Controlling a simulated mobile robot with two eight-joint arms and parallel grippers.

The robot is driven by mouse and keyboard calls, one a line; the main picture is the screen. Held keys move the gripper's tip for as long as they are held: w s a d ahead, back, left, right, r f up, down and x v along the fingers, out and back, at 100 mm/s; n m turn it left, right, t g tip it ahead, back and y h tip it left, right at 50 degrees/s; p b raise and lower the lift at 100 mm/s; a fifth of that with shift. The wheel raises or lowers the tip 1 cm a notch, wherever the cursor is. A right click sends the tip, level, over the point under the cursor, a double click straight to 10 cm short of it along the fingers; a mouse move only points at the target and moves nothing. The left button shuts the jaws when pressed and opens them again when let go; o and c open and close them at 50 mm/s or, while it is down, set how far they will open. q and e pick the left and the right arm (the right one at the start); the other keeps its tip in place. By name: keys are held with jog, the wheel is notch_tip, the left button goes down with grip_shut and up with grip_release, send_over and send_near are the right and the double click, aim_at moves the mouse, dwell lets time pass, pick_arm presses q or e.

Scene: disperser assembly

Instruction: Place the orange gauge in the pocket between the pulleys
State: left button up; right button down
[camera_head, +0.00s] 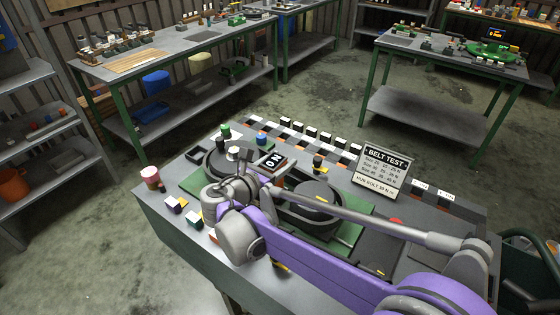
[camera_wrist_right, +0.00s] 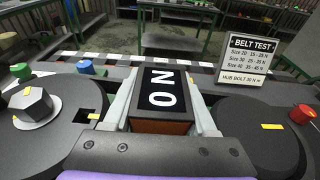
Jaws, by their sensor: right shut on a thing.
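The orange gauge (camera_wrist_right: 162,126) has an orange body and a black top that reads 0 N. Its display also shows in the head view (camera_head: 273,160). My right gripper (camera_wrist_right: 161,103) is shut on it, one finger on each side, and it sits between the two pulleys. The left pulley (camera_wrist_right: 22,138) carries a hex bolt; the right pulley (camera_wrist_right: 262,135) is a dark disc with a yellow mark. In the head view my right gripper (camera_head: 262,172) and wrist cover part of the left pulley. The pocket is hidden under the gauge and fingers, so I cannot tell how deep the gauge sits. My left gripper is not in view.
A BELT TEST sign (camera_head: 383,171) stands behind the right pulley. A checkered strip (camera_head: 300,137) runs along the bench's back edge. A pink-topped cup (camera_head: 151,178) and small colored blocks (camera_head: 175,205) stand at the left. A red button (camera_wrist_right: 303,114) is at the right.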

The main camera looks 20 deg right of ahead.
jog(key=shift+c, duration=1)
grip_release()
jog(key=shift+f, duration=0.1)
jog(key=shift+s+a+r, duration=0.1)
jog(key=shift+a+r, duration=0.05)
jog(key=shift+r, duration=0.05)
jog(key=v, duration=1.1)
jog(key=shift+s+a+r, duration=0.1)
jog(key=shift+s+a, duration=0.1)
jog(key=shift+a, duration=0.05)
